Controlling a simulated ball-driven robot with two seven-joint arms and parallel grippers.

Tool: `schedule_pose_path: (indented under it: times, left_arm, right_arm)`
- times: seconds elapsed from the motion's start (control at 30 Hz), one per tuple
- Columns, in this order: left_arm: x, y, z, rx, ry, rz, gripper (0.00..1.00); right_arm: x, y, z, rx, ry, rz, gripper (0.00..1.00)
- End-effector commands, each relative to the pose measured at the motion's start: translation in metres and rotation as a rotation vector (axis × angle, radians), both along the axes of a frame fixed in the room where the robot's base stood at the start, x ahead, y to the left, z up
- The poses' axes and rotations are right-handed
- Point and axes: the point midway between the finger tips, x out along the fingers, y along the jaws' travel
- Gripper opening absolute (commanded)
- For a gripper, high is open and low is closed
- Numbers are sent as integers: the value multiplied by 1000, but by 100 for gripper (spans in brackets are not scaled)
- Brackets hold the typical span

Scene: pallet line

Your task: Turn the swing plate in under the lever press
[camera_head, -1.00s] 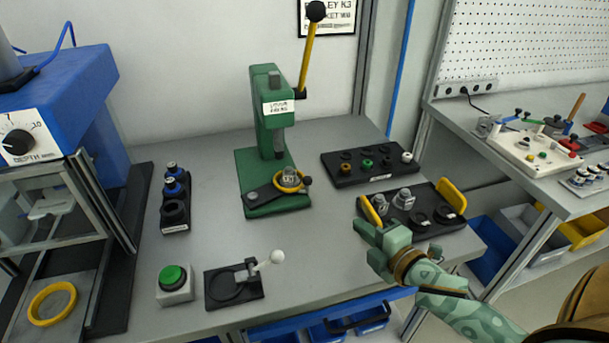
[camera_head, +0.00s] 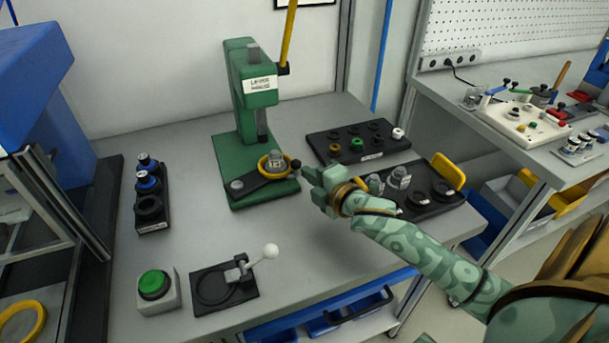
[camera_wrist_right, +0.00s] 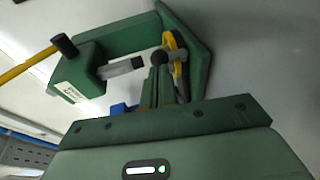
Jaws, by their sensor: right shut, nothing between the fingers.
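The green lever press (camera_head: 243,95) stands at the back of the bench, its yellow lever (camera_head: 290,35) up. The dark swing plate (camera_head: 257,187) lies on its green base, with a yellow ring around a grey part (camera_head: 276,162) and a black knob (camera_head: 296,164) at the outer end. The ring sits in front of the ram, slightly right of it; I cannot tell the exact offset. My right gripper (camera_head: 315,187) is shut and empty, just right of the knob. In the right wrist view the closed fingers (camera_wrist_right: 156,84) point towards the knob (camera_wrist_right: 158,56); contact is unclear. My left gripper is out of view.
A black tray (camera_head: 335,149) with small parts lies behind my right gripper. Another tray with yellow handles (camera_head: 448,172) is partly hidden by my right arm. A green button box (camera_head: 158,290) and a fixture with a white-knobbed lever (camera_head: 225,288) stand in front.

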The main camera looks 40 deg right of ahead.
Motion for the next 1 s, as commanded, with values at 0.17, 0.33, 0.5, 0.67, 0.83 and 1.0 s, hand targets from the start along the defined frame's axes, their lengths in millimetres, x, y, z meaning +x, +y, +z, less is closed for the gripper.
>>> schedule_pose_path:
  times: [0.17, 0.33, 0.5, 0.67, 0.83, 1.0]
  left_arm:
    - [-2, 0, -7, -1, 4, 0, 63]
    - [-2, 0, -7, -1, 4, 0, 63]
    - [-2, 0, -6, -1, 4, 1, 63]
    - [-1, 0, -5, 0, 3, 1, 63]
    - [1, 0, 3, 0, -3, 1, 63]
    - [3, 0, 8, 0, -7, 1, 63]
  right_arm:
    - [16, 0, -4, 1, 0, 0, 0]
    - [18, 0, -4, 1, 1, 0, 0]
    - [18, 0, -3, 1, 0, 0, 0]
    - [23, -1, -2, -3, -3, 29, 0]
    - [42, -15, 1, -9, -2, 123, 0]
    - [69, -23, 0, -1, -2, 125, 0]
